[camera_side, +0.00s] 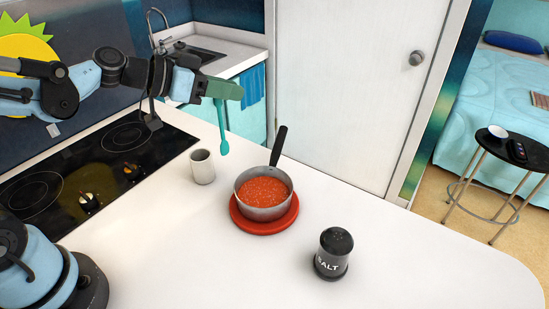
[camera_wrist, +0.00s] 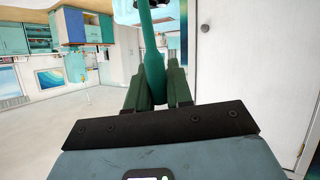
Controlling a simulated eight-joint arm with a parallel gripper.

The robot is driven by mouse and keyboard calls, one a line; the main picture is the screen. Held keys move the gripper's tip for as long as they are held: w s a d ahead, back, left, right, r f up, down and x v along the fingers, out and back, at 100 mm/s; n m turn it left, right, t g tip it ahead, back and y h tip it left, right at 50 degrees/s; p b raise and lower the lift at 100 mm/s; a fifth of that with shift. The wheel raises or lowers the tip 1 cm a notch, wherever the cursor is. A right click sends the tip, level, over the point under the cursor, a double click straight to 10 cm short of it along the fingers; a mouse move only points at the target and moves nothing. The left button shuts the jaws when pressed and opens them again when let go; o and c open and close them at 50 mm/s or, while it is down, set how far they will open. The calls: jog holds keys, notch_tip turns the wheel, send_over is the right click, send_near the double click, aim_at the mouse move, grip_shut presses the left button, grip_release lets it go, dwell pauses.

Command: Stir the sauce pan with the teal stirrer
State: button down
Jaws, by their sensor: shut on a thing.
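The sauce pan (camera_side: 265,211) holds orange-red sauce (camera_side: 263,190) and stands on a red round trivet (camera_side: 238,220) on the white counter. Its black handle (camera_side: 278,147) points to the back. My gripper (camera_side: 222,89) is above the counter, up and to the left of the pan in the side view. It is shut on the teal stirrer (camera_side: 222,128), which hangs down with its rounded end above the counter, apart from the pan. In the wrist view the stirrer (camera_wrist: 153,60) runs between the fingers of my gripper (camera_wrist: 155,85).
A grey cup (camera_side: 202,167) stands left of the pan. A black salt shaker (camera_side: 333,254) stands at front right. A black cooktop (camera_side: 110,158) with small items on it lies at left. A white door (camera_side: 345,85) is behind. The counter's right part is clear.

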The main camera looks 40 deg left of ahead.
jog(key=d+n+h, duration=0.1)
jog(key=d, duration=0.7)
notch_tip(320, 180, down, 8)
jog(key=shift+w+r, duration=0.2)
jog(key=shift+w, duration=0.1)
jog(key=shift+d, duration=0.1)
jog(key=shift+w, duration=0.15)
dwell(0.4)
